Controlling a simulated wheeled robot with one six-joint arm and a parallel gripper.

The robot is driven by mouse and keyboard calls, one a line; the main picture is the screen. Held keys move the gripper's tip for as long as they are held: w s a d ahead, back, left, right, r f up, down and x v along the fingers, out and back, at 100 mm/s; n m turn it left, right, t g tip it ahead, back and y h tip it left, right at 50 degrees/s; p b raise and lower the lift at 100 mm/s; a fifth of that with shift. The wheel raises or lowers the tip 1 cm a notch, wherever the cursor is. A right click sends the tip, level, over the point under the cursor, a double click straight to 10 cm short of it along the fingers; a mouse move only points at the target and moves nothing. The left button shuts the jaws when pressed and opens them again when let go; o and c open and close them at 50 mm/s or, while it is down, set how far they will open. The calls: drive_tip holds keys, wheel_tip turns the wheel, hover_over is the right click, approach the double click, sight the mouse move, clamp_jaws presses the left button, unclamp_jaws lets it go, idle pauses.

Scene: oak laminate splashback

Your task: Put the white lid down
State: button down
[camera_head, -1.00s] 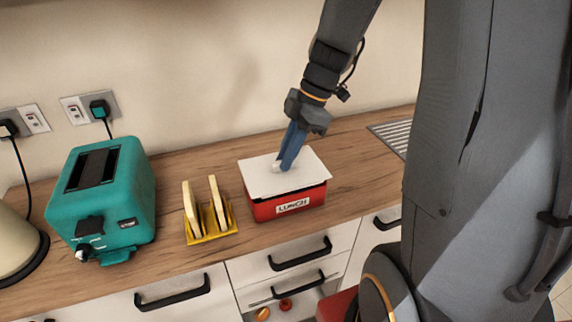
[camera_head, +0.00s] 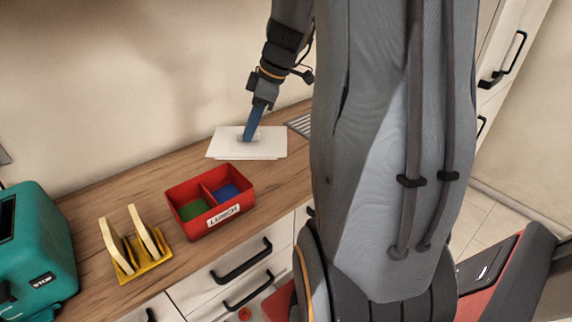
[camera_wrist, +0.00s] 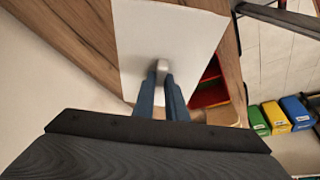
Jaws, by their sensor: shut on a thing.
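The white lid (camera_head: 219,143) is a flat white rectangle behind and to the right of the lunch box in the head view. It also fills the middle of the wrist view (camera_wrist: 190,28). My gripper (camera_head: 248,138) is shut on the lid's small knob (camera_wrist: 161,67). The lid looks level, but I cannot tell whether it touches the counter. The red lunch box (camera_head: 206,227) stands open on the counter, with a green and a blue compartment floor showing. In the wrist view a part of it (camera_wrist: 209,92) shows beside the lid.
A yellow rack (camera_head: 152,266) with two bread slices stands left of the box, and a teal toaster (camera_head: 45,245) farther left. A grey slatted panel (camera_head: 301,124) lies right of the lid. The wooden counter (camera_head: 130,192) is bare behind the box.

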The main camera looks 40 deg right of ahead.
drive_tip(key=s+d+f+m+t+h+p, duration=0.1)
drive_tip(key=s+d+f+m+h, duration=0.15)
drive_tip(key=d+m, duration=0.6)
drive_tip(key=d+f+n, duration=0.1)
drive_tip(key=f, duration=0.2)
drive_tip(key=d+f+n, duration=0.1)
drive_tip(key=f, duration=0.1)
drive_tip(key=shift+d+f+n+y+p, duration=0.3)
drive_tip(key=shift+d+n+y+p, duration=0.05)
drive_tip(key=shift+p, duration=0.05)
drive_tip(key=shift+w+f, duration=0.1)
drive_tip(key=shift+f, duration=2.25)
drive_tip(key=shift+f, duration=0.2)
drive_tip(key=c, duration=1.8)
unclamp_jaws()
drive_tip(key=shift+r, duration=0.1)
